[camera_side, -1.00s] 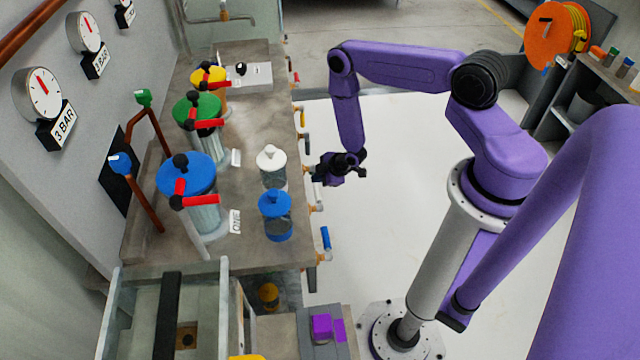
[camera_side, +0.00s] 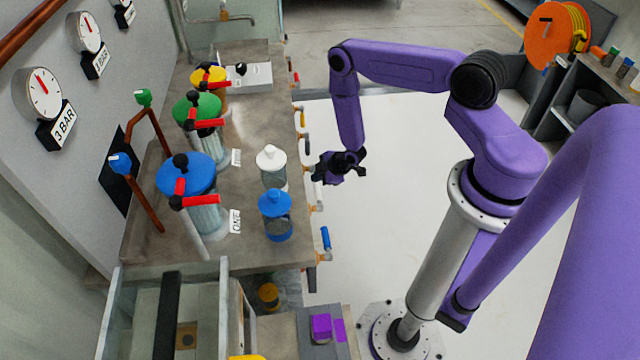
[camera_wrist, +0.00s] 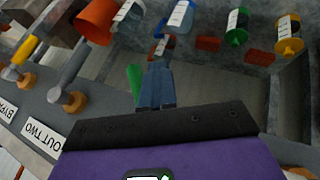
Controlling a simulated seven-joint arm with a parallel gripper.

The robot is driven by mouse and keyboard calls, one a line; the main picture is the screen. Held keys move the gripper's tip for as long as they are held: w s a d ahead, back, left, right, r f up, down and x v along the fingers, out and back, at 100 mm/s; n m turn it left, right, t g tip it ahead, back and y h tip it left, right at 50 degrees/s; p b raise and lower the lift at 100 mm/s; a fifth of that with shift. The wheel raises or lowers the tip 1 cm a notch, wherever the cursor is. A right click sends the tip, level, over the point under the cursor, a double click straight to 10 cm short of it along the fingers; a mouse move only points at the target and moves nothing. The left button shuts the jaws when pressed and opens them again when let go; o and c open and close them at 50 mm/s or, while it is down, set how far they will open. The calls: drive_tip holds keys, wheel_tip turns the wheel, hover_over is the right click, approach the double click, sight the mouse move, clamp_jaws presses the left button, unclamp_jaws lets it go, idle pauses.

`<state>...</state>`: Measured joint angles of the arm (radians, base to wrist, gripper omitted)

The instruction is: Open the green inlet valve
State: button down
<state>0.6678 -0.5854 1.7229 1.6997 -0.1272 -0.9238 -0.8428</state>
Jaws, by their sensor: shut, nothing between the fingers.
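A green valve handle (camera_wrist: 134,80) shows in the wrist view, just left of my fingers. Whether the fingers touch it I cannot tell. My gripper (camera_wrist: 155,85) is shut and empty, its blue-grey fingers together. In the side view my gripper (camera_side: 319,173) is at the right edge of the bench, level with the row of valves there, and hides most of the green handle. Another green fitting (camera_side: 143,98) tops a copper pipe by the wall. The green-lidded pump cylinder (camera_side: 197,108) stands on the bench.
The OUT TWO label (camera_wrist: 42,137) is at left in the wrist view. Blue (camera_side: 275,215) and white-lidded jars (camera_side: 271,165) stand nearby. White floor is free at right.

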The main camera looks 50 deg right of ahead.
drive_tip(key=shift+w+d+r, duration=0.15)
drive_tip(key=shift+w+d, duration=0.2)
drive_tip(key=shift+w, duration=0.05)
idle(0.5)
drive_tip(key=shift+w+d+r+t+h, duration=0.25)
drive_tip(key=shift+w+d+t+h, duration=0.1)
drive_tip(key=shift+t+h, duration=0.2)
drive_tip(key=shift+w+r, duration=0.1)
drive_tip(key=shift+d+n+t, duration=0.1)
drive_tip(key=shift+n+t, duration=0.15)
drive_tip(key=shift+n, duration=0.05)
drive_tip(key=shift+w+d+r+t+h, duration=0.1)
drive_tip(key=shift+w+r+t+h, duration=0.1)
drive_tip(key=shift+t+h, duration=0.2)
drive_tip(key=shift+w+d+r+n+t+h, duration=0.15)
drive_tip(key=shift+r+n+t+h, duration=0.15)
drive_tip(key=shift+t, duration=0.2)
idle(0.6)
idle(0.4)
